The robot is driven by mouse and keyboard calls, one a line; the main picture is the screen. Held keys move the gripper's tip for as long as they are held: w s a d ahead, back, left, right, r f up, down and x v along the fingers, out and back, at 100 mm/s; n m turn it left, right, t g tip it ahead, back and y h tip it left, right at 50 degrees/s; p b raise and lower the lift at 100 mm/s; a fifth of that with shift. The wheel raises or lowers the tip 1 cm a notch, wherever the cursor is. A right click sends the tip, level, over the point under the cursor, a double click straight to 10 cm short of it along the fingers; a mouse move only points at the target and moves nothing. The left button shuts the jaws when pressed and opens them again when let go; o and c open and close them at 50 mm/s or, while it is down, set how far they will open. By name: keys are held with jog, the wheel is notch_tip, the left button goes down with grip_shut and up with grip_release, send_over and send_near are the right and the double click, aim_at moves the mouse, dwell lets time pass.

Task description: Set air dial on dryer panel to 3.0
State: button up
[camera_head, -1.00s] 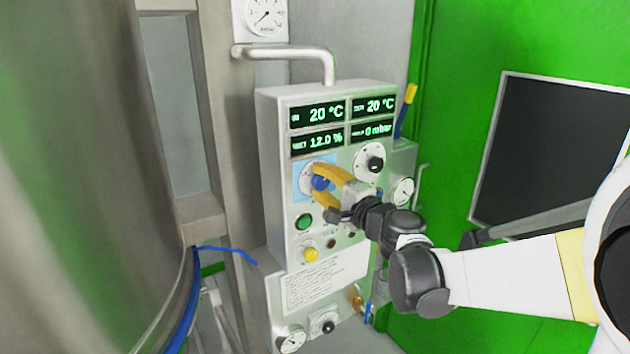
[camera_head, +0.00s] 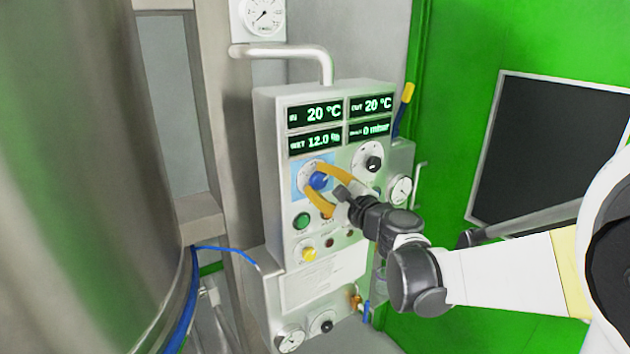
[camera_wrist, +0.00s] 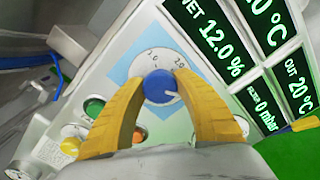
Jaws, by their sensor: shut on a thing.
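The dryer panel (camera_head: 268,200) is a pale box with green readouts at its top. Its blue knob (camera_head: 319,181) sits on a round white dial (camera_head: 308,170) over a light blue square, and I take this as the air dial. My gripper (camera_head: 322,189) has yellow fingers, one on each side of the blue knob and shut on it. In the wrist view the knob (camera_wrist: 161,87) is between the fingertips, and a pale mark shows on its right side.
A second dial with a black knob (camera_head: 373,163) is just right of the blue one. A green button (camera_head: 302,221) and a yellow knob (camera_head: 308,254) sit below. A metal pipe (camera_head: 290,52) bends above the panel. A large steel vessel (camera_head: 90,180) stands at left.

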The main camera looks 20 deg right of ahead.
dwell(0.3)
jog(key=o, duration=1.2)
jog(key=shift+o, duration=0.2)
jog(key=v, duration=1.2)
